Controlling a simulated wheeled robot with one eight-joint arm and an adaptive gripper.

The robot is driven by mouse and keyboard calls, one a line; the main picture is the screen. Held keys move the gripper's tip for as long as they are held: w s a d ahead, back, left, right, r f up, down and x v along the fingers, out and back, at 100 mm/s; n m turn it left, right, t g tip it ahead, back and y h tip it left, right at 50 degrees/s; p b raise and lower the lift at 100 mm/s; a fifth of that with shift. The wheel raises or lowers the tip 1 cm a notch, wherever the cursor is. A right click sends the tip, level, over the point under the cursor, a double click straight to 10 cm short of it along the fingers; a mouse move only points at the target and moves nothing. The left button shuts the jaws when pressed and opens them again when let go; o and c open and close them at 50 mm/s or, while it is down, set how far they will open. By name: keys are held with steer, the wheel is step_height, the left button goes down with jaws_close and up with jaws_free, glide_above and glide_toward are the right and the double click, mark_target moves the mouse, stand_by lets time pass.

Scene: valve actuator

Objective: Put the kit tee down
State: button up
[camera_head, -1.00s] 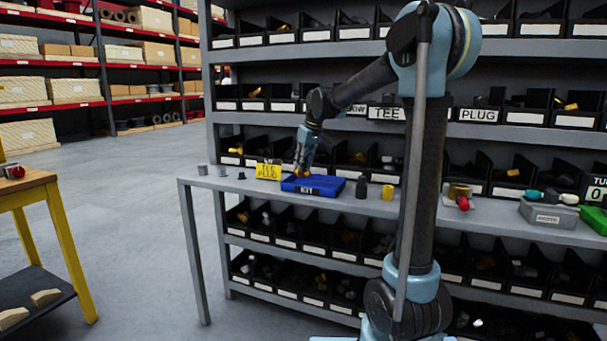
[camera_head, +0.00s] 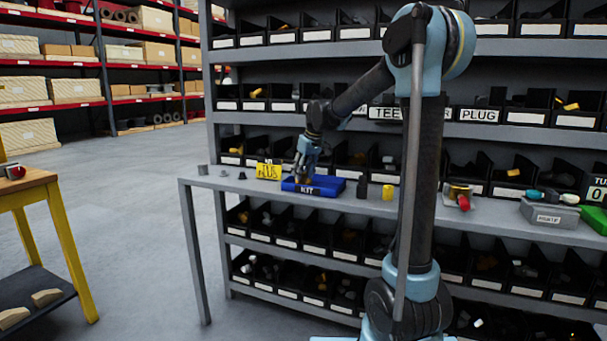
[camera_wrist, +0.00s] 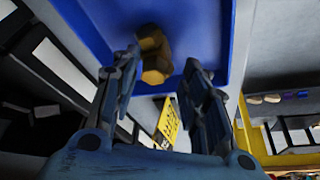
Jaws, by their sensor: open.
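The kit tee (camera_wrist: 153,52) is a brass-coloured fitting lying on the blue floor of the kit tray, just beyond my fingertips in the wrist view. The kit tray (camera_head: 327,191) is blue, marked KIT, and stands on the grey bench in the head view. My gripper (camera_wrist: 160,75) is open, its two fingers apart with the tee between and ahead of their tips. In the head view my gripper (camera_head: 303,178) points down over the left part of the tray, and the tee is mostly hidden there.
A yellow sign (camera_head: 268,171) stands left of the tray, with small grey fittings farther left. A dark fitting (camera_head: 362,188) and a yellow fitting (camera_head: 388,192) stand to its right. Shelves of black bins rise behind the bench (camera_head: 235,187).

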steer(key=v, duration=1.2)
steer(key=s+d+f+m, duration=0.1)
steer(key=s+d+f, duration=0.2)
steer(key=s+d, duration=0.3)
steer(key=s+d+f+m+h, duration=0.1)
steer(key=s+d+f+m, duration=0.2)
steer(key=s, duration=0.4)
steer(key=s+d+f, duration=0.4)
steer(key=s+d, duration=0.1)
steer(key=s, duration=0.2)
steer(key=s+d+f+m+h, duration=0.1)
steer(key=s+d+f+m, duration=0.1)
steer(key=s+f, duration=0.6)
steer(key=s+d+f+m+g, duration=0.1)
steer(key=s+d+f, duration=0.3)
steer(key=s+f, duration=0.5)
steer(key=shift+s+d+f+m+h, duration=0.15)
steer(key=shift+d+f+m+h, duration=0.2)
steer(key=shift+f+m+h, duration=0.05)
steer(key=shift+w+f, duration=0.2)
steer(key=shift+w, duration=0.3)
